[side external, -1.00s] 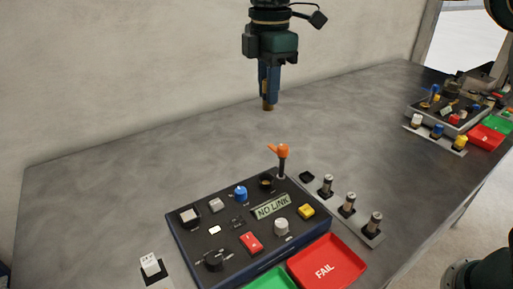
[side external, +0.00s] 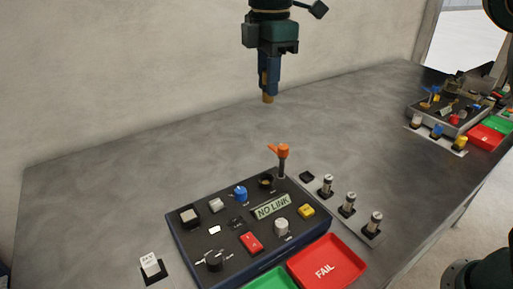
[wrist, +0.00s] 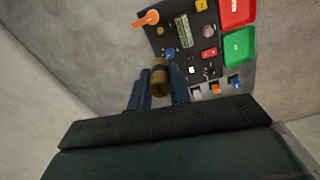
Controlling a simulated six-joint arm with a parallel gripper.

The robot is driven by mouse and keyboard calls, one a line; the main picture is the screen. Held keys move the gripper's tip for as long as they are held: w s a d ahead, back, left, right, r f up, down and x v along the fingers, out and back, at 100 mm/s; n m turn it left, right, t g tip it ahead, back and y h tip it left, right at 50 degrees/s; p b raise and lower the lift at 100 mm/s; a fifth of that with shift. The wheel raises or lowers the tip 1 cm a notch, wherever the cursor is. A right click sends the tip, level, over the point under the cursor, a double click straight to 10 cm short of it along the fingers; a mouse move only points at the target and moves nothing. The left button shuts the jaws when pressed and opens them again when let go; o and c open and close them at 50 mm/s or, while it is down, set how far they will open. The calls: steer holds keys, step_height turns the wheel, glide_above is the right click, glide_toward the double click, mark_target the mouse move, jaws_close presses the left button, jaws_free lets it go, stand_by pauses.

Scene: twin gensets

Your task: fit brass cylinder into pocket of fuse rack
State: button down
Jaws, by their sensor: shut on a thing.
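My gripper (side external: 267,84) is shut on the brass cylinder (side external: 267,98) and holds it upright, high above the bench behind the console. In the wrist view the brass cylinder (wrist: 160,78) sits between the two blue fingers of my gripper (wrist: 159,88). The fuse rack (side external: 360,216) is a grey strip along the right side of the console. Three silver-and-dark fuses (side external: 348,203) stand in it. A dark, empty-looking pocket (side external: 307,176) is at its far end, well below and to the right of the cylinder.
An orange-topped lever (side external: 283,152) stands up from the console (side external: 190,244) near the pocket. A red FAIL tray (side external: 328,262) and a green tray (side external: 272,281) lie in front. A second console (side external: 441,116) is at far right. The bench behind the consoles is clear.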

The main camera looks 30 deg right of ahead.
steer(key=shift+r, duration=1.7)
steer(key=shift+d+r, duration=0.2)
steer(key=shift+r, duration=0.05)
steer(key=s+d, duration=0.1)
steer(key=d, duration=1.1)
step_height(320, 180, down, 23)
steer(key=shift+f, duration=0.25)
steer(key=shift+f, duration=1.8)
steer(key=shift+f, duration=1.05)
